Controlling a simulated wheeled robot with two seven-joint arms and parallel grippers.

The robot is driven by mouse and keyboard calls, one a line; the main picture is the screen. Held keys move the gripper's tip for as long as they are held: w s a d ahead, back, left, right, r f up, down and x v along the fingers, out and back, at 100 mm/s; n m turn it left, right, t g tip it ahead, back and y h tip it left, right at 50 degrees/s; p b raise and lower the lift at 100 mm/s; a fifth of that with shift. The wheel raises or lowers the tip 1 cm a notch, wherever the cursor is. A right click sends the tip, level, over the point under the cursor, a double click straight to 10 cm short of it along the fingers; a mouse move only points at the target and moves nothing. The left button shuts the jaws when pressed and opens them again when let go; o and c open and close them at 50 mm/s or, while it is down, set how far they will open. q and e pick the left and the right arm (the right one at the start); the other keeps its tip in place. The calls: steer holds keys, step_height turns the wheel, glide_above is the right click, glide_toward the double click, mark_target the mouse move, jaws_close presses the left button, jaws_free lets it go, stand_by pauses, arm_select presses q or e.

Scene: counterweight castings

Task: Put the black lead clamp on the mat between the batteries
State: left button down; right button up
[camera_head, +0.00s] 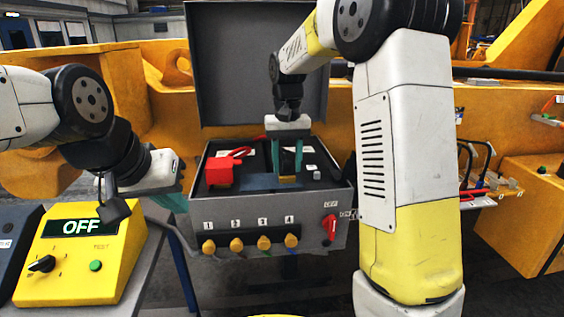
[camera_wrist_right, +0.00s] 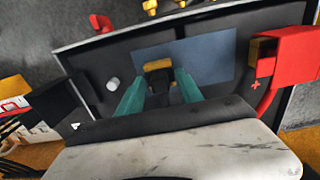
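The black lead clamp (camera_head: 287,162) has a gold jaw and is between the teal fingers of my right gripper (camera_head: 287,157), inside the grey box. In the right wrist view the clamp (camera_wrist_right: 159,76) fills the space between my right fingers (camera_wrist_right: 160,86), which look shut on it. It is over the blue mat (camera_head: 258,181), which also shows in the right wrist view (camera_wrist_right: 208,58). I cannot tell whether it touches the mat. A red cover (camera_head: 219,173) is left of the mat, a bare silver post (camera_wrist_right: 112,84) on the other side. My left gripper (camera_head: 172,203) is outside the box, fingers partly hidden.
The grey box (camera_head: 270,211) has several yellow knobs and a red switch (camera_head: 329,226) in front; its lid (camera_head: 232,75) stands open behind. A yellow tester (camera_head: 82,255) reading OFF is at the left. My right arm hides the area right of the box.

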mark_target(287, 162)
step_height(287, 162, up, 12)
steer(key=s+d+r+t+y, duration=0.1)
steer(key=s+d, duration=0.2)
steer(key=s, duration=0.2)
steer(key=s+d+f+t, duration=0.1)
steer(key=s+f, duration=0.3)
steer(key=s, duration=0.5)
steer(key=s+d+f+t+y, duration=0.1)
steer(key=s+f+t, duration=0.3)
steer(key=s, duration=0.6)
steer(key=shift+d, duration=0.65)
